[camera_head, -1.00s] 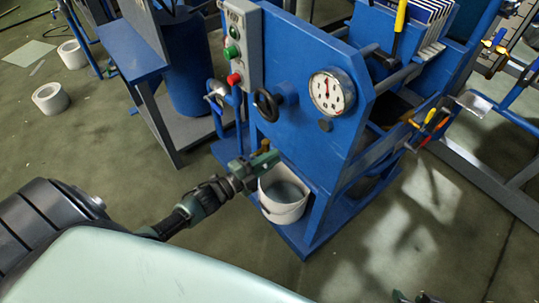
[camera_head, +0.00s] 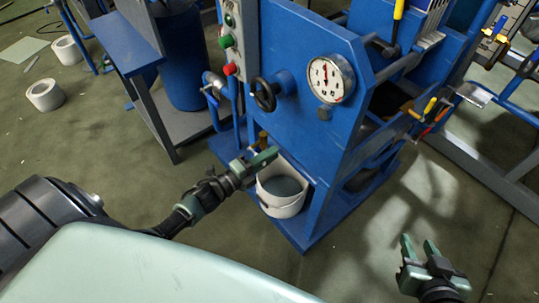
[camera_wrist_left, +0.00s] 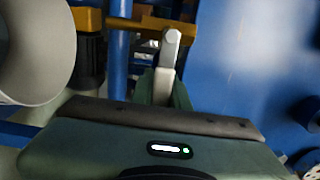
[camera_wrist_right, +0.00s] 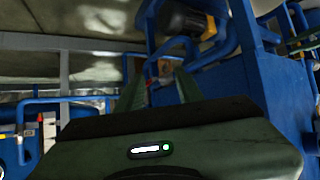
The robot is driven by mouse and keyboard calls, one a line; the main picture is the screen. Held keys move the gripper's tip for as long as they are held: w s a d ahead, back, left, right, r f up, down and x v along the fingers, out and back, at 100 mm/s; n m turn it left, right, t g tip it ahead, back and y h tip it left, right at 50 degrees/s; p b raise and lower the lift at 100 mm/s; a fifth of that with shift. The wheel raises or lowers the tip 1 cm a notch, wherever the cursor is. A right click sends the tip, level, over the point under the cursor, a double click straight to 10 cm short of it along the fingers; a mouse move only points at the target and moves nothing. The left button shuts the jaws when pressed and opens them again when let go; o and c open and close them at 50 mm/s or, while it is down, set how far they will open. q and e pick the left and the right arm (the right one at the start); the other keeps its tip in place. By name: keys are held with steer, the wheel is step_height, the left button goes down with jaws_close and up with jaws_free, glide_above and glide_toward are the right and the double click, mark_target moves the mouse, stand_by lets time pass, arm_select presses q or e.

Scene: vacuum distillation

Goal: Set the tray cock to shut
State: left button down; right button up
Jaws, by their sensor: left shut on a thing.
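The tray cock shows a brass-yellow body (camera_wrist_left: 150,22) on a blue pipe in the left wrist view, with a pale metal lever (camera_wrist_left: 166,65) pointing towards my gripper. In the head view a small bit of brass (camera_head: 263,138) shows low on the blue panel. My left gripper (camera_head: 262,161) is there, above the white bucket's rim, and is shut on the lever; its fingers partly hide the cock. My right gripper (camera_head: 420,249) is open and empty over the floor at the lower right, apart from the rig.
The white bucket (camera_head: 281,207) stands on the blue base below my left gripper. A black handwheel (camera_head: 265,96), a pressure gauge (camera_head: 331,78) and a button box (camera_head: 227,40) are on the panel above. Tools (camera_head: 432,112) hang at the right. Floor in front is clear.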

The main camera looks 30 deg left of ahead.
arm_select(q)
steer(key=shift+s+f, duration=0.1)
steer(key=shift+f, duration=0.1)
steer(key=c, duration=1.4)
jaws_free()
steer(key=shift+r, duration=0.1)
steer(key=shift+o, duration=0.2)
